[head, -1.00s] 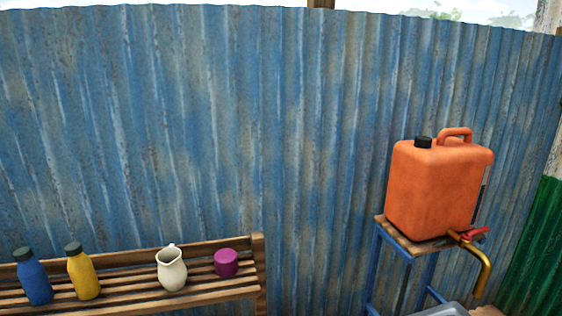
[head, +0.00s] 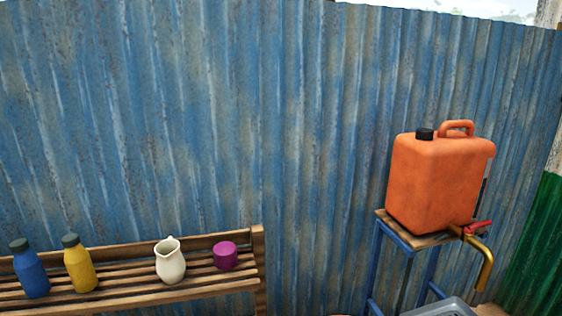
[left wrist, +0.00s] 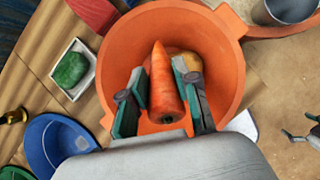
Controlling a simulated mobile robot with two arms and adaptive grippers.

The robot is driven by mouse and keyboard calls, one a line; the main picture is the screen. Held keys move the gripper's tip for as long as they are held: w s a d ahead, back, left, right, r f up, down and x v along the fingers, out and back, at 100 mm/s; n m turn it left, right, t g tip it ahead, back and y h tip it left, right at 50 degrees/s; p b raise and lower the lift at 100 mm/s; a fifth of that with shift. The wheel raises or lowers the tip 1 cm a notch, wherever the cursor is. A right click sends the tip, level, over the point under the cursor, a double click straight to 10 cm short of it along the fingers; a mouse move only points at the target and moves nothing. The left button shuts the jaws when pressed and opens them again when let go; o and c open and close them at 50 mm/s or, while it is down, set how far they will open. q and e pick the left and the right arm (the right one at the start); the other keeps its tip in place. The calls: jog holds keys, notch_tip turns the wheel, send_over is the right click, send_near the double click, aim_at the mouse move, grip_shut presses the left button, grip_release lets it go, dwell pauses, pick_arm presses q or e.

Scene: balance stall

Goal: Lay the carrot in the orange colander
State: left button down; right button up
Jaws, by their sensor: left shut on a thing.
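The orange carrot (left wrist: 164,88) shows in the left wrist view, its tip pointing away and its thick end near the camera. My left gripper (left wrist: 162,92) is shut on the carrot, one teal finger on each side. Carrot and fingers appear over the bowl of the orange colander (left wrist: 118,50); whether the carrot touches the colander's bottom I cannot tell. A tan round thing (left wrist: 188,62) lies in the colander, partly hidden behind the carrot and finger. My right gripper (left wrist: 302,126) shows in part at the right edge, its fingertips apart. The head view shows neither carrot nor colander.
Around the colander are a white dish (left wrist: 57,77) with a green thing, a blue bowl (left wrist: 40,143) and a grey metal cup (left wrist: 285,10). The head view shows a slatted bench (head: 125,296) with bottles and a jug, and an orange jerrycan (head: 437,185) on a stand.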

pick_arm(q)
jog(key=shift+f, duration=0.3)
dwell(0.6)
jog(key=shift+f+b, duration=1.05)
jog(key=shift+f, duration=0.55)
dwell(0.5)
jog(key=c, duration=0.8)
grip_release()
jog(key=shift+r, duration=0.1)
